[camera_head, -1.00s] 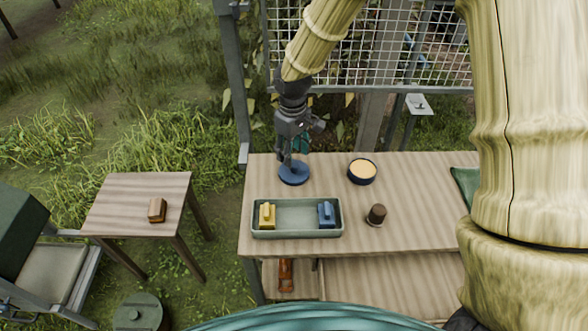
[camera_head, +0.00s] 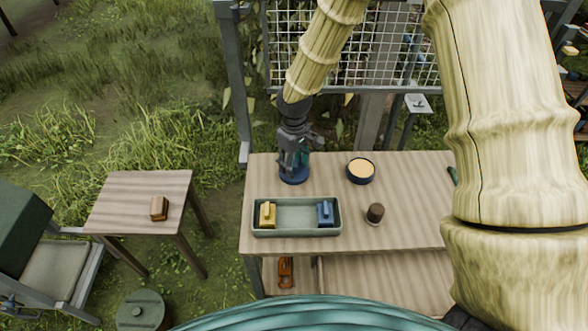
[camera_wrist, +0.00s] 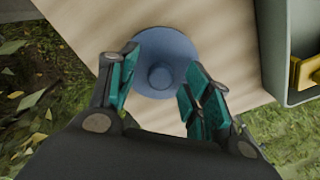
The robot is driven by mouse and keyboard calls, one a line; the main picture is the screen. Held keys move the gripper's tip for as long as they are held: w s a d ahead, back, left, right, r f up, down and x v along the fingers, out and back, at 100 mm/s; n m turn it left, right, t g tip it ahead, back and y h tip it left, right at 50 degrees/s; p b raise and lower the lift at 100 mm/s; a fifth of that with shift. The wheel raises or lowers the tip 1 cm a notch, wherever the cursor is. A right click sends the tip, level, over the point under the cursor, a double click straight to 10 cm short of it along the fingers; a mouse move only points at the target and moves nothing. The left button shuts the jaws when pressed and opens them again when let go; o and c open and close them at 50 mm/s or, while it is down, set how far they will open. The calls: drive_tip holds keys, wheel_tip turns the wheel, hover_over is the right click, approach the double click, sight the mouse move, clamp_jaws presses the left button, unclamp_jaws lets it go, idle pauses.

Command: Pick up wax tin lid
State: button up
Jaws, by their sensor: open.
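The wax tin lid, a round blue disc with a central knob, lies on the wooden table near its back left corner; it shows in the wrist view (camera_wrist: 160,52) and partly behind my gripper in the head view (camera_head: 294,179). My gripper (camera_wrist: 155,88) is open, its teal fingers spread on either side of the lid's knob in the wrist view. In the head view my gripper (camera_head: 294,168) is directly above the lid. Nothing is between the fingers that I can see gripped. The open wax tin (camera_head: 361,170), dark blue with pale yellow wax, stands to the right.
A dark brown cylinder (camera_head: 375,213) stands right of the tray. A wire mesh panel (camera_head: 385,45) rises behind the table. A side table (camera_head: 130,205) stands left.

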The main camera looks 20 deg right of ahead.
drive_tip(key=c, duration=1)
drive_tip(key=shift+r, duration=0.1)
